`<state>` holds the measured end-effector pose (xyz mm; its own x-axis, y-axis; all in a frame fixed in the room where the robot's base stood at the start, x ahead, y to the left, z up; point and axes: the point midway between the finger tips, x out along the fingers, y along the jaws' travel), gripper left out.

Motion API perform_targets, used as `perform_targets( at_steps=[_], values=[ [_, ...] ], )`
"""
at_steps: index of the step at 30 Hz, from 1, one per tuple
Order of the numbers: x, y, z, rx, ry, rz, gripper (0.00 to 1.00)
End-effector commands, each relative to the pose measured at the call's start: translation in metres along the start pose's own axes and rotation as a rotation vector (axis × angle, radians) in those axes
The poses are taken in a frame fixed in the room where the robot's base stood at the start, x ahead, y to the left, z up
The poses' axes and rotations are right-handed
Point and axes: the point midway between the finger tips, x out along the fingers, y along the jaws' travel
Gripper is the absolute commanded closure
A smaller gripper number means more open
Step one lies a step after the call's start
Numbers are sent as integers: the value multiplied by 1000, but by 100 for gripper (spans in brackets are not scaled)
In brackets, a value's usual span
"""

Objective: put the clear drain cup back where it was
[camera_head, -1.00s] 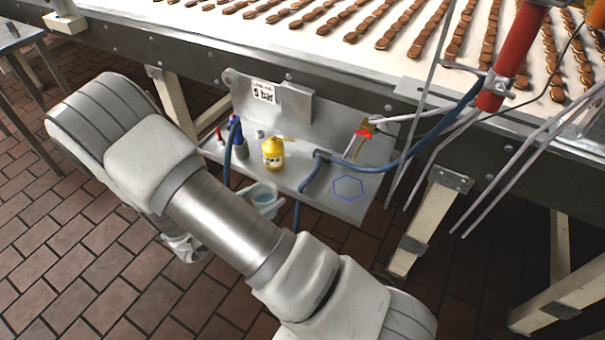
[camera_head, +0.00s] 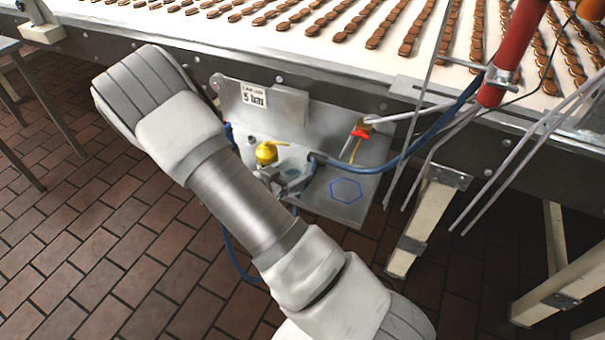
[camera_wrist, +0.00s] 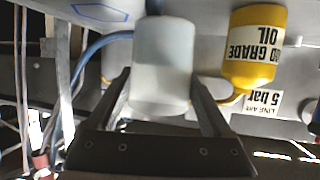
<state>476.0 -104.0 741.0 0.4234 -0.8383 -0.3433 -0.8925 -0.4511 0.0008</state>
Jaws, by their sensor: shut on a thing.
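The clear drain cup (camera_wrist: 163,65) looks cloudy and pale in the wrist view, where it sits between the two dark fingers of my gripper (camera_wrist: 163,92). My gripper is shut on it. In the head view the cup (camera_head: 292,168) shows only partly, over the metal shelf, right of the yellow oil bottle (camera_head: 266,153). My gripper (camera_head: 274,179) is partly hidden there behind my arm. A blue hexagon outline (camera_head: 346,190) is marked on the shelf (camera_head: 325,208), to the right of the cup. I cannot tell whether the cup touches the shelf.
The yellow bottle stands close beside the cup, also in the wrist view (camera_wrist: 254,48). A red-handled valve (camera_head: 361,131) is at the back right. The hexagon is clear.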

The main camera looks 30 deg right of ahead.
Motion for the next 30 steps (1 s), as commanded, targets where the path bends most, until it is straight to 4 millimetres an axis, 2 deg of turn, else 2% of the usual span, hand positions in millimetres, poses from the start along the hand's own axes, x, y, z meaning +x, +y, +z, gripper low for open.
perform_targets(
  at_steps=[3, 12, 15, 18, 30],
  values=[
    [20, 0, -6, 2, 1, 1, 81],
    [43, 0, -15, 2, 1, 1, 81],
    [49, 0, 6, -3, -1, -1, 81],
    [53, 0, 18, -1, 0, -1, 81],
    [54, -1, 22, 0, 0, -1, 81]
  ],
)
